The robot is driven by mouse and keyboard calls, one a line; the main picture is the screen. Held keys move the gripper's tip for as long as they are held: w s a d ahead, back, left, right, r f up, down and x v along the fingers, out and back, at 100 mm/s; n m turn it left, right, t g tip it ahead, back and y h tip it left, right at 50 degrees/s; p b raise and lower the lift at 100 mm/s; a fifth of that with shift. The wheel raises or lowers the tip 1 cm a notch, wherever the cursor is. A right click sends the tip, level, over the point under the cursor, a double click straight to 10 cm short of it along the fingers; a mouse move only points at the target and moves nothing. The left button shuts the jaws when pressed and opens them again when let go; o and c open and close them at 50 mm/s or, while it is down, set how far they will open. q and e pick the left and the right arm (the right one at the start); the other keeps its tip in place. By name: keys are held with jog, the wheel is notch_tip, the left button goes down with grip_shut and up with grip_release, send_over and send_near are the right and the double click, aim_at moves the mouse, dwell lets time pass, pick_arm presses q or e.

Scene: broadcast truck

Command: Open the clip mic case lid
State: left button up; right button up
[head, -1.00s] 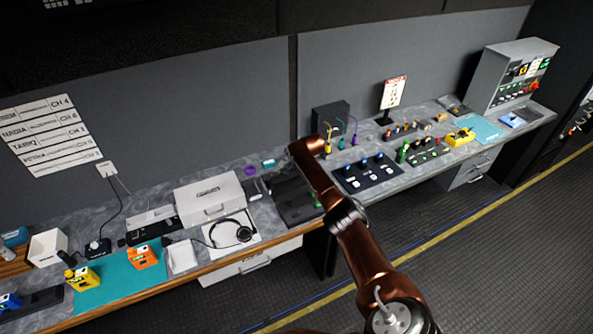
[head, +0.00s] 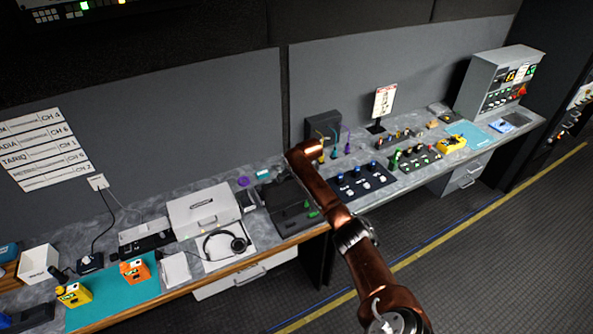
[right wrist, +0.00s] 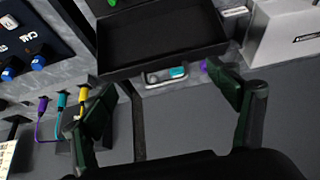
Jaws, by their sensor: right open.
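The clip mic case (head: 284,194) is a black case on the desk, right of a white box. It looks open, with a dark inner face at the back and small green items in its front part. In the right wrist view the case (right wrist: 165,38) shows a shallow black inside with raised rims. My right gripper (right wrist: 163,80) is open, its two dark green fingers spread apart at the back side of the case, with nothing between them. In the head view my copper right arm hides this gripper. My left gripper is not in view.
The white box (head: 203,208) and headphones (head: 225,243) are left of the case. A panel with blue knobs (head: 364,182) is right of it. Behind are a teal item (head: 263,174), a purple roll (head: 243,181) and a dark box with coloured cables (head: 323,127).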

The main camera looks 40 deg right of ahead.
jog(key=v, duration=0.6)
jog(key=shift+r, duration=0.25)
jog(key=shift+s, duration=0.1)
